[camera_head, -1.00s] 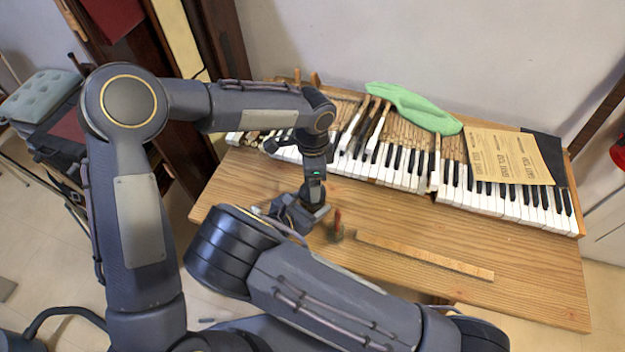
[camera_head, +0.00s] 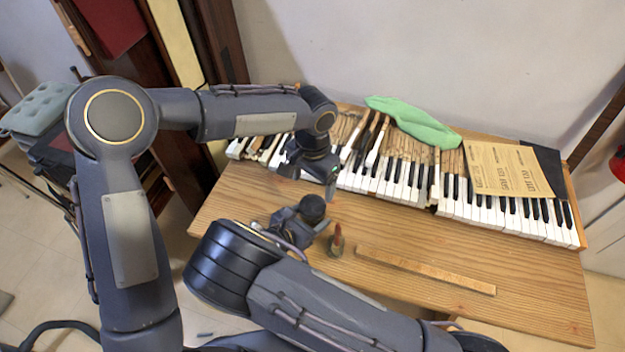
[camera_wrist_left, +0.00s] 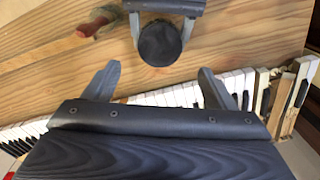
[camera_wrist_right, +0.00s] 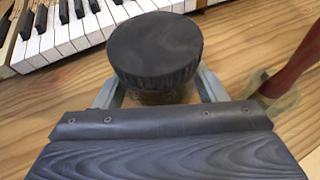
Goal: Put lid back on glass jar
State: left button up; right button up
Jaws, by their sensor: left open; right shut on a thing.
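A round black lid (camera_wrist_right: 155,45) sits on top of the glass jar (camera_wrist_right: 152,97), whose small visible part shows below the rim in the right wrist view. The lid looks about level there; whether it is screwed tight I cannot tell. My right gripper (camera_wrist_right: 158,80) is shut around the jar, just below the lid. The lid also shows in the head view (camera_head: 312,207) and the left wrist view (camera_wrist_left: 160,43). My left gripper (camera_head: 330,186) is open and empty, above and behind the lid, apart from it. In the head view the jar is hidden.
A small glass holder with a red-handled tool (camera_head: 337,240) stands right beside the right gripper. A wooden strip (camera_head: 425,270) lies on the table (camera_head: 520,290). Piano keys (camera_head: 400,190), a green cloth (camera_head: 415,120) and a paper sheet (camera_head: 505,170) lie behind.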

aim_at(312, 204)
pick_arm(q)
jog(key=shift+f, duration=0.1)
jog(key=shift+f, duration=3.95)
jog(key=c, duration=1)
jog(key=o, duration=1.2)
notch_tip(312, 204, up, 12)
jog(key=shift+r, duration=0.1)
pick_arm(e)
jog(key=o, duration=2)
jog(key=shift+c, duration=0.2)
